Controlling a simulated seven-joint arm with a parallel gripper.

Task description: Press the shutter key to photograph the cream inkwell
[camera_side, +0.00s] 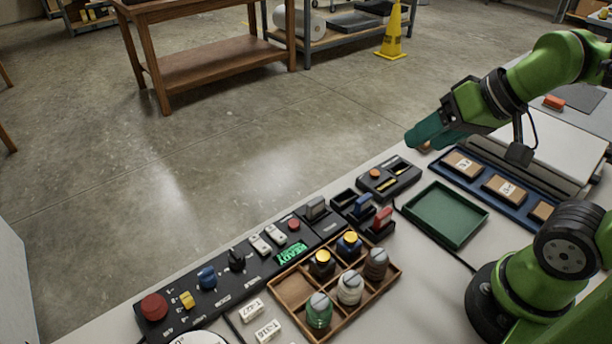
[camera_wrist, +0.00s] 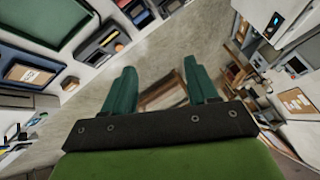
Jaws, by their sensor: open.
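The cream inkwell (camera_side: 349,290) stands upright in a compartment of the wooden tray (camera_side: 293,289). A green, a brown, a blue and a black inkwell share that tray. Behind the tray runs a long black control panel (camera_side: 223,291) with knobs, pale switches, a red button (camera_side: 293,224) and a green display (camera_side: 292,254) that seems to read READY. I cannot tell which control is the shutter key. My gripper (camera_side: 420,138) is open and empty, raised above the table's far edge, well to the right of the panel and inkwells. Its two teal fingers stand apart in the wrist view (camera_wrist: 160,72).
A green tray (camera_side: 446,215) and a blue tray with labelled boxes (camera_side: 503,187) lie right of the inkwells. A small black box with an orange button (camera_side: 376,173) and blue and red levers (camera_side: 382,218) stand between. White label cards (camera_side: 267,332) lie in front.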

